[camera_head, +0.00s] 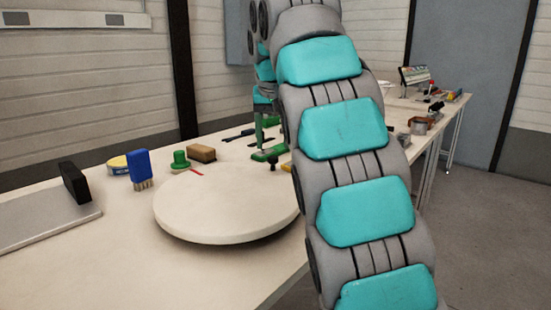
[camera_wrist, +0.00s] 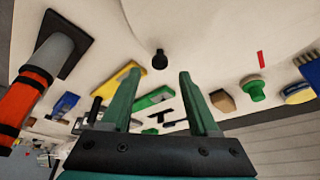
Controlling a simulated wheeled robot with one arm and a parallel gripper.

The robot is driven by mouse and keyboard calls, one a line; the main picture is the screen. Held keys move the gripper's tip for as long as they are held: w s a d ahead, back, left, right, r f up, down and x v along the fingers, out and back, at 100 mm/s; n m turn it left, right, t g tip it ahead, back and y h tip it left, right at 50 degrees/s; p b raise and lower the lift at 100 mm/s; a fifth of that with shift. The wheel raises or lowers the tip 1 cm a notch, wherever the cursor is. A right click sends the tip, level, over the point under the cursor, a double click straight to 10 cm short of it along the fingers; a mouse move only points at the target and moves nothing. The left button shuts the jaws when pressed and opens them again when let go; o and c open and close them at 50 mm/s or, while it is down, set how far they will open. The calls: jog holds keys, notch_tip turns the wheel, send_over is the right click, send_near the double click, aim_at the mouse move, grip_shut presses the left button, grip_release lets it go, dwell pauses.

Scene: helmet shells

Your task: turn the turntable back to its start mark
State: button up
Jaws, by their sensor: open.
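The turntable (camera_head: 205,210) is a round white disc lying flat on the table. A small black knob (camera_head: 272,165) stands at its far right rim, and it also shows in the wrist view (camera_wrist: 160,60). A red mark (camera_head: 196,171) lies at the far rim, left of the knob; it also shows in the wrist view (camera_wrist: 260,60). My gripper (camera_wrist: 156,75) has green fingers, spread apart and empty. In the wrist view the knob appears just past the fingertips, between them, and apart from both. In the head view my gripper (camera_head: 263,154) is beside the knob, partly hidden by my arm.
Beyond the turntable are a green stamp-like piece (camera_head: 180,160), a brown block (camera_head: 202,153), a blue brush (camera_head: 141,168) and a tin (camera_head: 118,165). A grey plate (camera_head: 45,218) with a black block (camera_head: 74,182) is at left. The front table surface is clear.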

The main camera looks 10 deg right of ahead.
aim_at(273, 157)
jog(key=shift+x, duration=2.35)
grip_shut()
